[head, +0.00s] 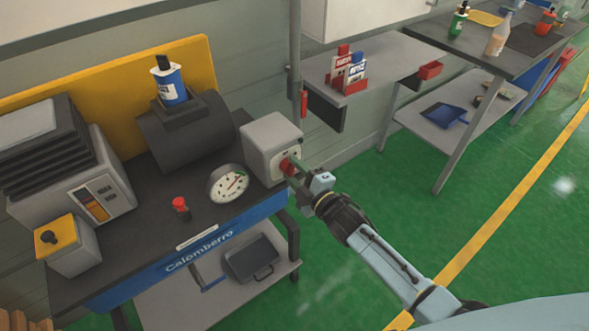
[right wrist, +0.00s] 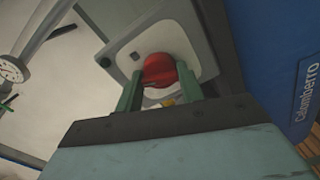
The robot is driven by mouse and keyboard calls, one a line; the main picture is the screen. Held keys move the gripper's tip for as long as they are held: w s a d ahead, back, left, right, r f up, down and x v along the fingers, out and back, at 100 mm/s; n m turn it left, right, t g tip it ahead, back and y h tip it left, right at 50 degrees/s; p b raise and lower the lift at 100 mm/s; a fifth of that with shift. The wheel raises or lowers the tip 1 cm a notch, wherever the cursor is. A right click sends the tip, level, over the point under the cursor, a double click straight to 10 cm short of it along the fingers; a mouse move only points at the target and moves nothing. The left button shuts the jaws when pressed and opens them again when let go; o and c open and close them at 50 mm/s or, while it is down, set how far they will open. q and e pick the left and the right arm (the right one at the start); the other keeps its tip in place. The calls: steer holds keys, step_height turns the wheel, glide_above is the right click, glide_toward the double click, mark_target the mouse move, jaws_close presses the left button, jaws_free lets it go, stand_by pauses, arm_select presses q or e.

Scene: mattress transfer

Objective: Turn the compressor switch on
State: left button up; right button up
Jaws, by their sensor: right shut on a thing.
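The compressor switch is a red knob (head: 287,165) on the face of a grey box (head: 268,135) at the right end of the dark bench (head: 150,190). My right gripper (head: 291,168) reaches in from the lower right and its fingers are at the knob. In the right wrist view the red knob (right wrist: 160,70) sits between the two green fingers (right wrist: 160,88), which are shut on it. The knob's pale square plate (right wrist: 193,42) shows behind it. The fingers hide parts of the knob, and I cannot read its setting. My left gripper is not in view.
A round gauge (head: 228,183) and a small red-topped button (head: 181,208) are left of the switch box. A dark cylinder (head: 185,130) with a blue bottle (head: 170,80) on top stands behind. A shelf (head: 385,58) is at right; green floor (head: 400,215) is open in front.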

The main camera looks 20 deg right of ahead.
steer(key=m+p, duration=0.1)
steer(key=m, duration=0.3)
steer(key=shift+m, duration=0.3)
steer(key=shift+m+p, duration=0.3)
steer(key=shift+m, duration=1.3)
steer(key=o, duration=1)
steer(key=v, duration=1.3)
steer(key=shift+s+p, duration=0.2)
steer(key=shift+p, duration=0.15)
